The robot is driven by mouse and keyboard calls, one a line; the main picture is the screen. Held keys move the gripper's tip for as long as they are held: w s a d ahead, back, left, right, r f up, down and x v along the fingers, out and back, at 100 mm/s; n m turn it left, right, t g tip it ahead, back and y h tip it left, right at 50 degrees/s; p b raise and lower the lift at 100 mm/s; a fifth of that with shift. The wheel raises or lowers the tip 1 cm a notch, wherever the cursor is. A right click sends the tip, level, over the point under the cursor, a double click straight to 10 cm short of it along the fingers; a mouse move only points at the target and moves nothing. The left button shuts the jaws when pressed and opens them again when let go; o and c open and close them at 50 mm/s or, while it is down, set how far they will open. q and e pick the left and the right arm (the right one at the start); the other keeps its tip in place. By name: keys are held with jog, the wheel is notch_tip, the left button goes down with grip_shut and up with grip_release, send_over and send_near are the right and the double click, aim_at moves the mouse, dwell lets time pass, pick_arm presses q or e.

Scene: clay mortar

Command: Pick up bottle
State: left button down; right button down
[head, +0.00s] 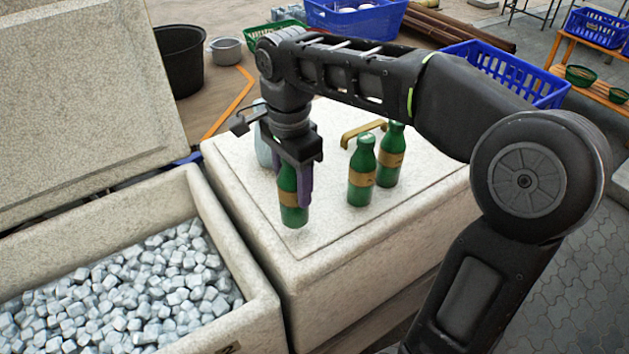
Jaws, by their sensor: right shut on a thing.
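A green bottle (292,214) with a tan label is upright in my right gripper (296,186), at the left part of the pale chest lid (345,235). The gripper points down and is shut on this bottle. I cannot tell whether its base touches the lid. Two more green bottles with tan labels stand to the right on the lid, a nearer one (361,172) and a farther one (391,156). A pale bluish object (263,150) is partly hidden behind the gripper. My left gripper is not in view.
An open chest of ice cubes (120,290) is at the left, its raised lid (80,100) behind it. A brass handle (362,132) sits on the closed lid behind the bottles. Blue baskets (505,75), a black bucket (182,62) and a metal pot (227,52) are farther back.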

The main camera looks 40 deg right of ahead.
jog(key=a, duration=1.2)
jog(key=shift+w+a, duration=0.15)
jog(key=shift+a, duration=0.15)
